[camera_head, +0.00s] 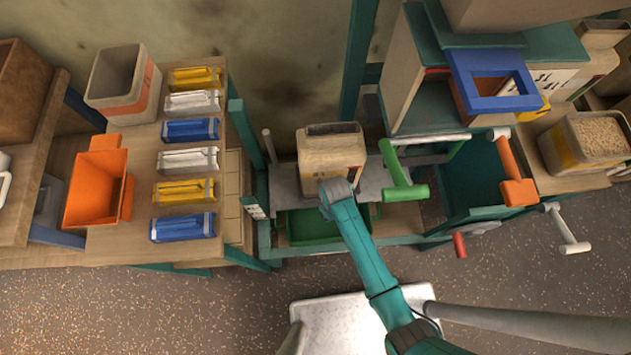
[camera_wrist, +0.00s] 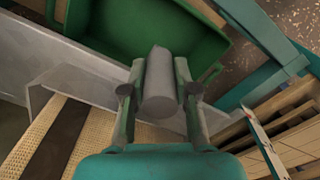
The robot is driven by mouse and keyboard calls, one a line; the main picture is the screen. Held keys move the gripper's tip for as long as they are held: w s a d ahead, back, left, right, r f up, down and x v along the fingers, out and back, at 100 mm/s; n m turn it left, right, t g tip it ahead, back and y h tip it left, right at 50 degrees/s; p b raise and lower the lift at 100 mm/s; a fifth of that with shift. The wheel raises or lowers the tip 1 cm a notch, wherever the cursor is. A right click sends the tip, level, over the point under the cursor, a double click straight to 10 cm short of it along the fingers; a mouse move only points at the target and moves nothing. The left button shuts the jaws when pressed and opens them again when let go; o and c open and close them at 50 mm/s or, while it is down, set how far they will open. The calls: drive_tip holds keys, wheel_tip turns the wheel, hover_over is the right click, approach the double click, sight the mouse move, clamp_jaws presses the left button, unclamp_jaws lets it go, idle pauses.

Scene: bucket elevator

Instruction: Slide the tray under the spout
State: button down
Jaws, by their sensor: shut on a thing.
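My gripper (camera_head: 335,192) is in front of a tan box in the low teal stand. In the wrist view its two fingers (camera_wrist: 158,95) are shut on a grey cylindrical handle (camera_wrist: 160,75). What the handle is fixed to is hidden. A green tray (camera_head: 303,228) sits low in the stand, partly covered by my arm. In the wrist view the tray (camera_wrist: 125,30) lies beyond the handle, with its open inside showing. I cannot tell which part is the spout.
The tan box (camera_head: 332,152) with a dark top slot stands over a grey plate. To the right are a green lever (camera_head: 397,175), an orange lever (camera_head: 512,170) and a blue-framed hopper (camera_head: 495,80). A table at left holds an orange bin (camera_head: 95,185). The front floor is mostly clear.

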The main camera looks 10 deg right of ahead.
drive_tip(key=d, duration=2)
drive_tip(key=shift+s+d, duration=0.3)
drive_tip(key=shift+s, duration=0.1)
drive_tip(key=c, duration=0.9)
unclamp_jaws()
drive_tip(key=shift+d, duration=0.1)
drive_tip(key=a, duration=2)
drive_tip(key=w+a, duration=0.1)
drive_tip(key=a, duration=0.9)
drive_tip(key=shift+a+r, duration=0.1)
drive_tip(key=shift+r, duration=6.1)
